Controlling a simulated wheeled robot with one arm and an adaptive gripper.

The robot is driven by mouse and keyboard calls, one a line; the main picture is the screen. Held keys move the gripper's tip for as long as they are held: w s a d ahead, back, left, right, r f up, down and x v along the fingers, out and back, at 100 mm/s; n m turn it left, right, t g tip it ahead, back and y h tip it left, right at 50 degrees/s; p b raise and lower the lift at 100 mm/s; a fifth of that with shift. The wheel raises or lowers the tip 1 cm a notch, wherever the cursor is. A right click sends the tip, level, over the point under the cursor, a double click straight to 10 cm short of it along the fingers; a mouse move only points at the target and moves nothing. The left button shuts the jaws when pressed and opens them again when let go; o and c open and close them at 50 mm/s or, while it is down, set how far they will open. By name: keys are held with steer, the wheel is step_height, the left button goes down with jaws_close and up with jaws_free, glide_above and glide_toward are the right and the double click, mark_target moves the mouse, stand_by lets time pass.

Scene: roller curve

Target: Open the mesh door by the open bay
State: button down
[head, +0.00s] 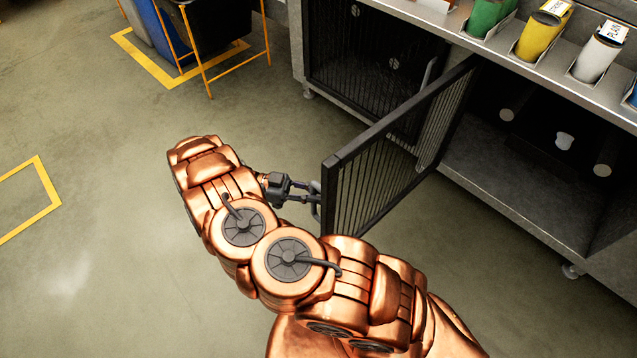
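The mesh door (385,165) is a black-framed panel with vertical bars. It stands swung well out from the cabinet, hinged beside the open bay (535,190). A grey handle (316,203) sits at its free edge, on the left. My gripper (306,192) is dark and small in the head view, with its fingertips right at this handle. They seem to touch it, but the fingers are too small to tell whether they are closed around it. My copper arm hides the floor below and left of the door.
Another mesh door (365,55) covers the bay to the left and looks shut. Coloured cylinders, one yellow (541,32), stand along the grey cabinet top (480,38). An orange stand (205,55) and bins are at upper left. The floor on the left is clear.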

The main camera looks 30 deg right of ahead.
steer(key=shift+w+f, duration=0.1)
steer(key=shift+w, duration=0.1)
stand_by(0.3)
steer(key=c, duration=1.1)
jaws_free()
steer(key=shift+a, duration=0.1)
steer(key=shift+s, duration=0.1)
